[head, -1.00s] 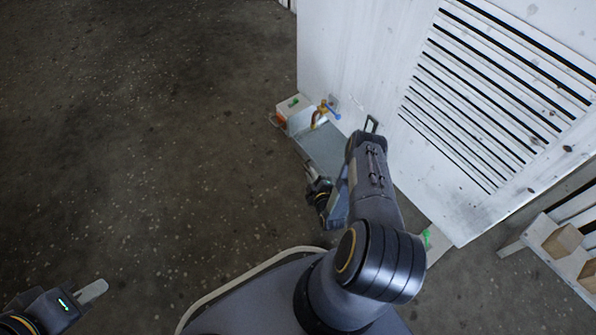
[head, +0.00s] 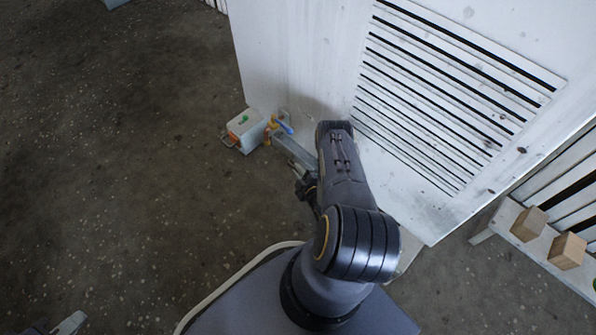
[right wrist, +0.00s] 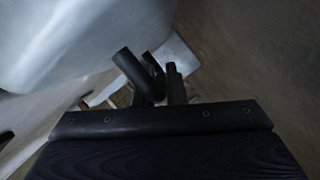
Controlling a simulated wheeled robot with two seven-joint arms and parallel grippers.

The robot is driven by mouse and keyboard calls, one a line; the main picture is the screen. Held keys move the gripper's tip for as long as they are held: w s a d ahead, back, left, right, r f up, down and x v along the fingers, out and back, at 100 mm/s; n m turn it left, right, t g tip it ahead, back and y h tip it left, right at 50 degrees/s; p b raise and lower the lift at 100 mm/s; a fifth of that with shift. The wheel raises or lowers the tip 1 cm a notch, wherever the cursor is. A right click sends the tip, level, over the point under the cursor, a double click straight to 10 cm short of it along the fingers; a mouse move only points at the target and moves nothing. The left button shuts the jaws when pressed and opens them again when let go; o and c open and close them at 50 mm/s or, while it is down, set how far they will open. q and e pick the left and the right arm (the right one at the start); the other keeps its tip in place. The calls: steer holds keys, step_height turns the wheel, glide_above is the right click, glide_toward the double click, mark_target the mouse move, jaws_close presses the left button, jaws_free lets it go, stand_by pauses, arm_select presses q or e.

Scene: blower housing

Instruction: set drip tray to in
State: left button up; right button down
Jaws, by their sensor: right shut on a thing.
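The grey drip tray (head: 292,151) shows as a narrow strip low at the foot of the white housing (head: 290,55) in the head view. My right arm hides its near part, so I cannot see how far it sits in. My right gripper (head: 304,186) is low beside the tray's near end, mostly under my arm. It is shut on the tray, apparently by dark bars seen in the right wrist view (right wrist: 150,75); the grip itself is dark and unclear. My left gripper (head: 68,325) is cut off at the bottom left edge, with only a pale fingertip showing.
A white box (head: 245,130) with green and orange parts stands on the floor by the housing's left corner. A brass-coloured tap (head: 270,130) with a blue lever is beside it. A pale bench (head: 505,225) with wooden blocks stands at the right. The floor at left is clear.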

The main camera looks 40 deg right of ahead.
steer(key=c, duration=1.6)
jaws_free()
steer(key=shift+d, duration=0.4)
steer(key=shift+c, duration=0.2)
steer(key=shift+o, duration=0.7)
steer(key=shift+a, duration=0.15)
steer(key=shift+r, duration=0.1)
steer(key=p+v, duration=0.3)
steer(key=v, duration=0.4)
steer(key=shift+s+a, duration=0.15)
steer(key=shift+s, duration=0.2)
